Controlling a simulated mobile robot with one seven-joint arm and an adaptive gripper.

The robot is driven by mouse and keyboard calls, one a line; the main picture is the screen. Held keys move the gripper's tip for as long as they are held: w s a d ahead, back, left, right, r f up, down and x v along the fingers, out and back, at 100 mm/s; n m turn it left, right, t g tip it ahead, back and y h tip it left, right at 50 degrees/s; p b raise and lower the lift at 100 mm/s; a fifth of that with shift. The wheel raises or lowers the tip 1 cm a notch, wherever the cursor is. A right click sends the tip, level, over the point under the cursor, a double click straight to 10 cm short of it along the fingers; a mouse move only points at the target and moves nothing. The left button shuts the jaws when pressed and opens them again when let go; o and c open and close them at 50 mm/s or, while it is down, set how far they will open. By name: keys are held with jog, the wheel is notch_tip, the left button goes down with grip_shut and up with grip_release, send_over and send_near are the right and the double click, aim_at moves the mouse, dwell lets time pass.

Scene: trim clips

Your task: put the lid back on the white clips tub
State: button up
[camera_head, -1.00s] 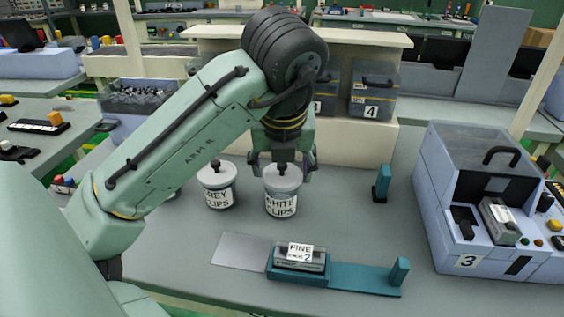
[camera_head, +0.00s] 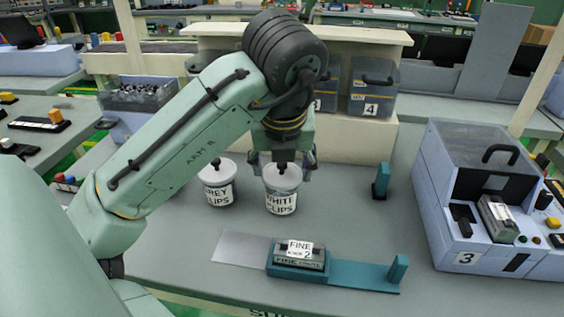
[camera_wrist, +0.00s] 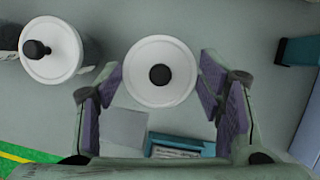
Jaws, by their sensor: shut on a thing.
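The white clips tub (camera_head: 282,204) stands on the bench, upright, with its label facing my body camera. Its white lid (camera_head: 283,180) with a black knob lies over the tub's mouth. I cannot tell whether it is fully seated. My gripper (camera_head: 282,162) points down from above and is shut on the lid. In the wrist view the round lid (camera_wrist: 146,88) sits between the two finger pads (camera_wrist: 160,85), at its left and right edges. The lid hides the tub below it there.
The lidded grey clips tub (camera_head: 218,190) stands close on the left. A teal fixture (camera_head: 365,277) holding a grey block (camera_head: 299,258) lies in front. A small teal post (camera_head: 381,180) and a large blue machine (camera_head: 470,200) are on the right. Bins stand behind.

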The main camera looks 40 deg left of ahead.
jog(key=shift+p, duration=0.3)
dwell(0.6)
jog(key=o, duration=1)
jog(key=shift+o, duration=0.3)
jog(key=shift+o, duration=1.4)
jog(key=shift+r, duration=0.1)
jog(key=shift+r+p, duration=3.2)
jog(key=shift+r, duration=0.25)
jog(key=shift+c, duration=0.4)
